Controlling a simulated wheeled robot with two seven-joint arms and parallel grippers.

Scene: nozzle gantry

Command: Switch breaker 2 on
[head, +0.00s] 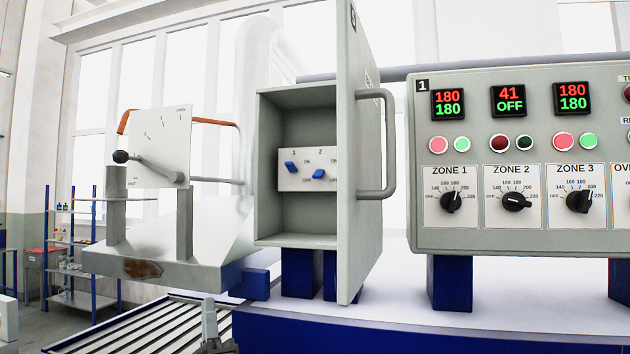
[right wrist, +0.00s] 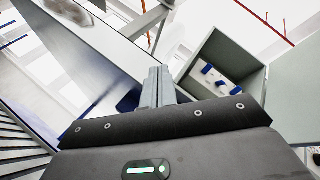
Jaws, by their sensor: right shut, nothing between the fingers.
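The breaker panel (head: 307,154) is a white plate inside an open grey cabinet (head: 262,165). The blue lever of breaker 1 (head: 291,168) sits higher, towards ON. The blue lever of breaker 2 (head: 319,174) sits lower, towards OFF. My right gripper (head: 209,305) is at the bottom of the head view, below and left of the cabinet, empty and apart from the levers. In the right wrist view, its shut fingers (right wrist: 157,85) point up the picture, with the panel (right wrist: 228,86) beyond them to the right. My left gripper is not in view.
The cabinet door (head: 356,230) stands open on the right, with a handle (head: 388,145) sticking out. Right of it is a control box (head: 480,242); its Zone 2 display (head: 509,99) reads 41 OFF. A lever stand (head: 160,145) and a roller conveyor (head: 145,325) are at left.

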